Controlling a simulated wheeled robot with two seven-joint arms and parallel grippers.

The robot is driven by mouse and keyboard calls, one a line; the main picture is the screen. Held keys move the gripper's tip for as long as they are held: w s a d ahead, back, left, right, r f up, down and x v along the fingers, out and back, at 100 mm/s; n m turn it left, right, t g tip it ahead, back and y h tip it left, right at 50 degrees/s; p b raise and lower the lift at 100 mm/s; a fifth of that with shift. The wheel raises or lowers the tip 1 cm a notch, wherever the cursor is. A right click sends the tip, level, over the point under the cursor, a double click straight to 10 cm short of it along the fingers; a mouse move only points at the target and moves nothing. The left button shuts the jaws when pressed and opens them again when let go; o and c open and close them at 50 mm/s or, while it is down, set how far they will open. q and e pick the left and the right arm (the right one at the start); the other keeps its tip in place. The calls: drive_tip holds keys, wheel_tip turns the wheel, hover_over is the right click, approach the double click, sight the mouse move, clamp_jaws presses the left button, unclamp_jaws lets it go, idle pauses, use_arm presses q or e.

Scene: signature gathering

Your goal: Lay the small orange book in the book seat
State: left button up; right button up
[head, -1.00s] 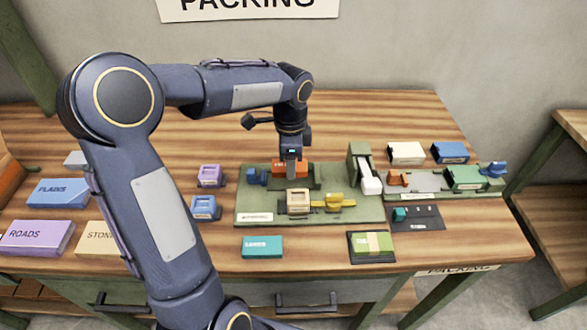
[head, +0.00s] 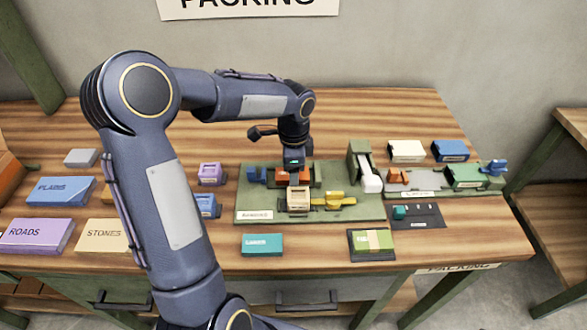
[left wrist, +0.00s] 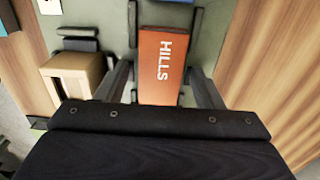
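The small orange book (head: 283,175) marked HILLS lies flat on the green board (head: 364,213); it also shows in the left wrist view (left wrist: 163,62). Dark rails of the book seat (left wrist: 195,45) run along both its long sides. My left gripper (head: 294,175) points down over the book. In the left wrist view its fingers (left wrist: 160,82) stand on either side of the book's near end, with what looks like a narrow gap at each side, so it looks open. The fingertips' depth is hard to tell. My right gripper is not in view.
A green post with a white lever (head: 370,183) stands to the right. Larger books (head: 62,191) lie at left.

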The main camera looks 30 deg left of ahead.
use_arm(q)
wheel_tip(320, 180, up, 12)
drive_tip(key=s+d+f+n+t+h, duration=0.1)
drive_tip(key=s+d+n+t+h, duration=0.1)
drive_tip(key=s+n, duration=0.4)
drive_tip(key=s+d+f+n+t+h, duration=0.1)
drive_tip(key=s+d+n, duration=0.4)
drive_tip(key=s, duration=1.1)
drive_tip(key=f+n+t, duration=0.1)
drive_tip(key=n+t, duration=0.1)
drive_tip(key=shift+d+t+h+p, duration=0.15)
drive_tip(key=shift+t+h+p, duration=0.15)
drive_tip(key=shift+h, duration=0.1)
drive_tip(key=shift+s, duration=0.1)
